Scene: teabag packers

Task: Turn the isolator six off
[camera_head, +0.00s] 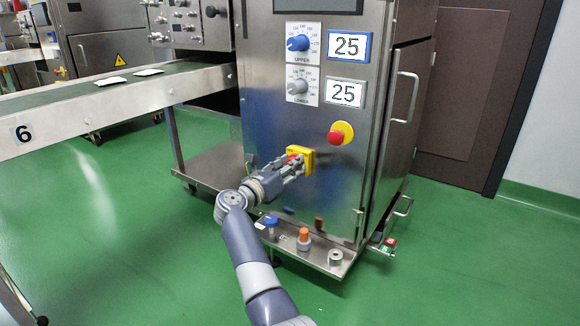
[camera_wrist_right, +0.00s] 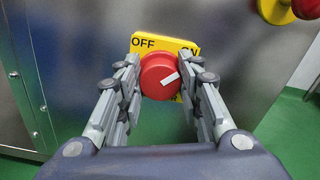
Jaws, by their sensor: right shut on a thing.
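The isolator is a red rotary knob (camera_wrist_right: 158,77) on a yellow plate (camera_wrist_right: 150,43) with OFF at its upper left and ON at its upper right. The white mark on the knob points up and right, toward the ON side. In the head view the yellow plate (camera_head: 307,156) sits low on the steel cabinet front. My right gripper (camera_wrist_right: 160,88) is shut on the knob, one finger on each side. It also shows in the head view (camera_head: 292,163), where it hides most of the knob. My left gripper is not in view.
A red emergency button (camera_head: 336,137) on a yellow base sits just above and right of the isolator. Blue UPPER (camera_head: 298,43) and grey LOWER (camera_head: 298,87) dials are higher up. A conveyor marked 6 (camera_head: 24,133) runs left. Small parts stand on the cabinet's bottom ledge (camera_head: 318,252).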

